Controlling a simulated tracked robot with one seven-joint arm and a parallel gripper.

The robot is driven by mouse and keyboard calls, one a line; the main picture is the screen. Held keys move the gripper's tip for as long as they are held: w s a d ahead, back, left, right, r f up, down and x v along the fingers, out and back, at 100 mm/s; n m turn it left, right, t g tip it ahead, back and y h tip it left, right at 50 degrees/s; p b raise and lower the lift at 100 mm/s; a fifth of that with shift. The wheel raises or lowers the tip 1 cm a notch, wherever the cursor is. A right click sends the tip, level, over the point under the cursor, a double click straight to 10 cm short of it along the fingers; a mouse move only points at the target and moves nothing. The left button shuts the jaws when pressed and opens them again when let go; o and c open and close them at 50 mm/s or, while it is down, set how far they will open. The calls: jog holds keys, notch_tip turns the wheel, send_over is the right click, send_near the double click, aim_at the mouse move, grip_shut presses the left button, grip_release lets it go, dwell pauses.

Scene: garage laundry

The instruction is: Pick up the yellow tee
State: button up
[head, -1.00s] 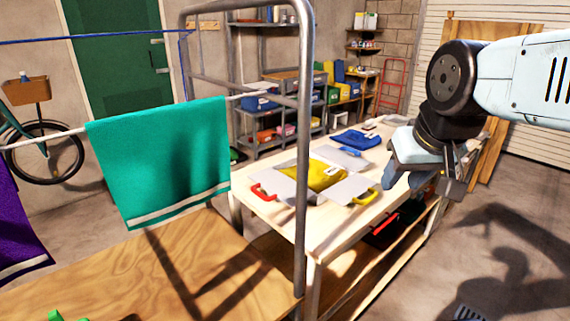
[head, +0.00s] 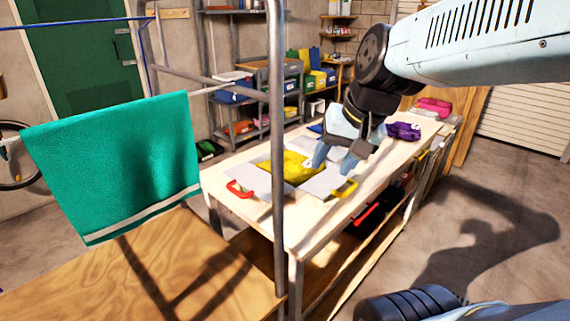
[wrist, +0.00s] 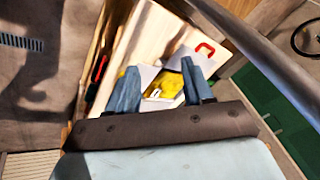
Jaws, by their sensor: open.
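The yellow tee (head: 287,167) lies on a grey folding board (head: 323,182) on the wooden table, and the board has a red handle and a yellow handle. My gripper (head: 334,163) is open and empty. In the head view it hangs above the right side of the board, close to the tee, with its fingers pointing down. I cannot tell the exact height of the fingertips over the tee.
A metal post (head: 277,130) stands in front of the table. A teal towel (head: 115,160) hangs on a rail at the left. Shelves stand behind.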

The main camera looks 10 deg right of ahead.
jog(key=w+a+f+m+y, duration=0.1)
jog(key=w+f+m+y, duration=0.2)
jog(key=w+m, duration=0.4)
jog(key=w+a+f+m+y, duration=0.1)
jog(key=w+f+m+y, duration=0.3)
jog(key=w, duration=0.6)
jog(key=w+d+f+m+t, duration=0.2)
jog(key=w+d+f+m, duration=0.1)
jog(key=w+d+m, duration=0.1)
jog(key=w+d+f+m+t+h, duration=0.1)
jog(key=w+d+f+m+t, duration=0.1)
jog(key=w+d+f+m, duration=0.1)
jog(key=w+d+f+m+t, duration=0.3)
jog(key=w+d+f+m, duration=0.1)
jog(key=w+m, duration=0.3)
jog(key=shift+w+d+m+h, duration=0.1)
jog(key=shift+d+m+h, duration=0.3)
jog(key=shift+d+m, duration=0.35)
jog(key=shift+w+f, duration=0.2)
jog(key=shift+w, duration=0.05)
send_near(295, 158)
jog(key=x, duration=0.4)
jog(key=shift+a+r, duration=0.2)
jog(key=shift+r, duration=0.15)
jog(key=shift+d+f+x, duration=0.1)
jog(key=shift+f+x, duration=0.05)
jog(key=shift+x, duration=1.15)
jog(key=shift+d+f+x, duration=0.15)
jog(key=shift+x, duration=1.15)
jog(key=shift+c, duration=0.2)
